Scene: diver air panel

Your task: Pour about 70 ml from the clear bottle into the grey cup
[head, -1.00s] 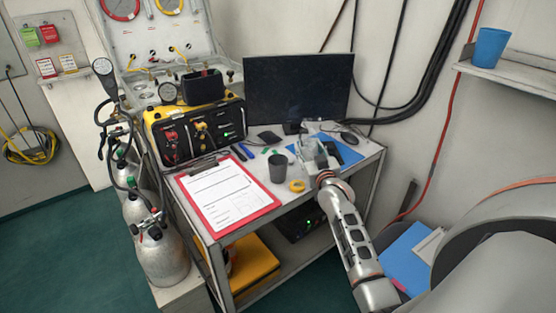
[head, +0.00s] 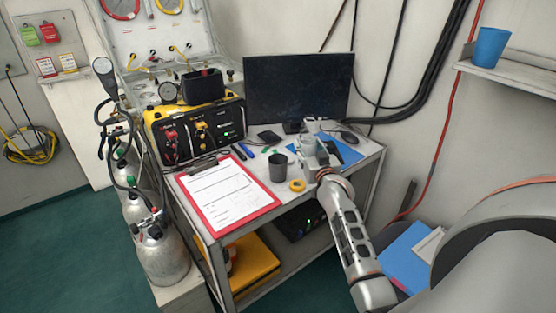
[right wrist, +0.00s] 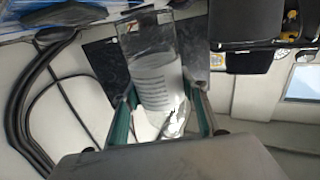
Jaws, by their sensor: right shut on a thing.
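The grey cup (head: 277,167) stands upright on the table, right of the clipboard; I cannot see any liquid in it. My right gripper (head: 312,150) is just right of the cup and a little behind it, above the table. In the right wrist view the gripper (right wrist: 162,118) is shut on the clear bottle (right wrist: 158,80), with a finger on each side. The bottle has a white label with lines of print. In the head view the bottle is hardly distinguishable from the gripper, so its tilt and liquid level are unclear. My left gripper is out of view.
A yellow tape roll (head: 297,186) lies close in front of the cup. A red clipboard (head: 268,205) lies to the left. The yellow-black air panel (head: 196,130) and dark monitor (head: 297,90) stand behind. A blue cup (head: 491,47) stands on the wall shelf.

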